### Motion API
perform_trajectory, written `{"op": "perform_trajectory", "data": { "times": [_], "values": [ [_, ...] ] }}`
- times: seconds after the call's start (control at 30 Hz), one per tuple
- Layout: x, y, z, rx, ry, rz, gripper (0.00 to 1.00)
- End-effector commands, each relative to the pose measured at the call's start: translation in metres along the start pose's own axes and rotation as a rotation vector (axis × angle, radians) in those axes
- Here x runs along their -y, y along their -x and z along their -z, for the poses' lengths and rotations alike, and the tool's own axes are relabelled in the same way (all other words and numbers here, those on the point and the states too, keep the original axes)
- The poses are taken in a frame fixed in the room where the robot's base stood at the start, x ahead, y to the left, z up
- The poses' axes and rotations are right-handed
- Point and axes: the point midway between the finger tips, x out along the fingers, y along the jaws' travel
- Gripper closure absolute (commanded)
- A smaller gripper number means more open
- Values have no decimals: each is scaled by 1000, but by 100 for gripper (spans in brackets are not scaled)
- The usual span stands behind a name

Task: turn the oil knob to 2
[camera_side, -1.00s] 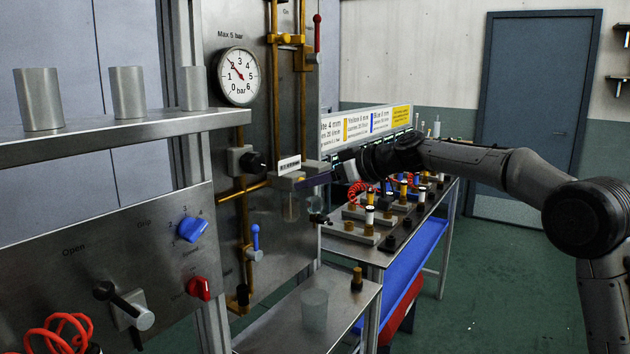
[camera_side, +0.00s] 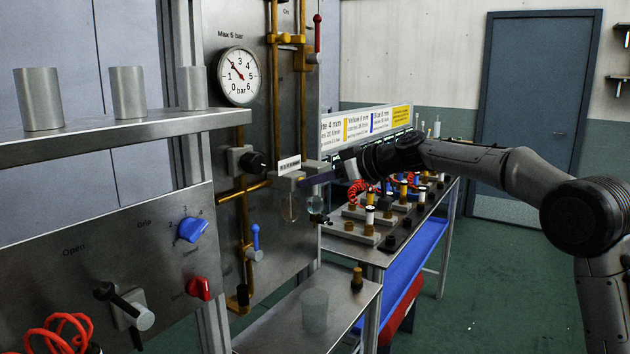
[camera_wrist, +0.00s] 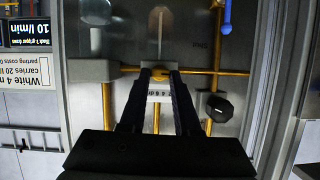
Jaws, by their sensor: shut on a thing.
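The oil knob (camera_wrist: 160,74) is a small light piece on the front of a grey block (camera_wrist: 160,96) marked with small numerals. My gripper (camera_wrist: 160,70) is shut on the knob, with one finger on each side of it. The fingers hide part of the scale, so I cannot read the setting. In the side view my gripper (camera_side: 304,182) reaches in from the right to the block (camera_side: 285,183) under a white label. The knob itself is hidden there. A clear bowl (camera_side: 290,208) hangs below the block.
Brass pipes (camera_side: 257,186) run beside the block. A black knob (camera_side: 253,163) and a pressure gauge (camera_side: 238,76) are to its left. A round clear bowl (camera_side: 315,205) is close below my fingers. A bench with fittings (camera_side: 370,222) stands below my arm.

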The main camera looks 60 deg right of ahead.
Motion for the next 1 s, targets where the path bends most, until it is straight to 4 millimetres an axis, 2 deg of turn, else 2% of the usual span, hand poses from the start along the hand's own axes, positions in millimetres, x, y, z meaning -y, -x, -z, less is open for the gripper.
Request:
{"op": "perform_trajectory", "data": {
  "times": [0.27, 1.0],
  "values": [
    [-4, 0, 0, 1, -168, 67, 100],
    [-10, -1, -4, 0, -766, 315, 100]
  ]
}}
